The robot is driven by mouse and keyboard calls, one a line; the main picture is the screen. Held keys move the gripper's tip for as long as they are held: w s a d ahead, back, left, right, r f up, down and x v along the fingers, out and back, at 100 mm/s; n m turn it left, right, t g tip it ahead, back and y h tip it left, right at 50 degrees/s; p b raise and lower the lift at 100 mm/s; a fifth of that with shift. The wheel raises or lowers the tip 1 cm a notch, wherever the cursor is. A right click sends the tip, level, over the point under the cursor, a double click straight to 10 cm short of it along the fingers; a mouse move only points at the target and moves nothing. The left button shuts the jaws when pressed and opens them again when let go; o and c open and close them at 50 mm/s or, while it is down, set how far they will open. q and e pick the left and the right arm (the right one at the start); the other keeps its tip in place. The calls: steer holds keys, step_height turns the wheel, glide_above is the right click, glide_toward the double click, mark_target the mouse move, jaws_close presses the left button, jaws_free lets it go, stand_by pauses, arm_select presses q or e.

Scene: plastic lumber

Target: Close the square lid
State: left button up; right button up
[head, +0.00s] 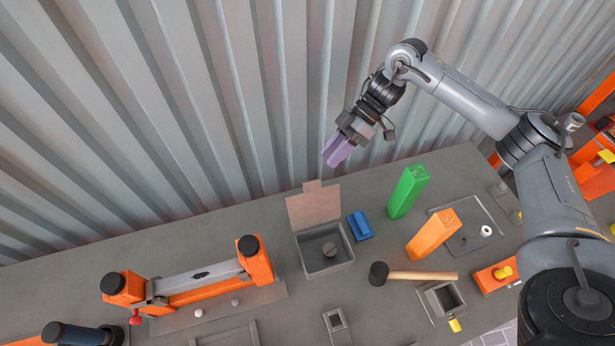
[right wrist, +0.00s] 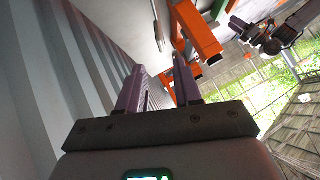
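The square lid (head: 314,206) is a flat pinkish-brown panel with a small tab, raised open at the back edge of a grey square box (head: 325,268). A small round brownish object (head: 329,250) is inside the box. My right gripper (head: 334,152), with purple fingers, hangs above and behind the lid, a little to its right, touching nothing. In the right wrist view its two fingers (right wrist: 160,90) stand apart with nothing between them. The lid does not clearly show in that view.
A blue block (head: 360,226) sits right of the box, with green (head: 408,191) and orange (head: 433,235) posts further right. A mallet (head: 420,275) lies in front. An orange-ended bar fixture (head: 195,282) stands left. A corrugated wall (head: 180,110) rises close behind the table.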

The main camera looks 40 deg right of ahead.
mark_target(312, 181)
steer(key=x, duration=0.9)
steer(key=shift+a+f, duration=0.1)
jaws_close()
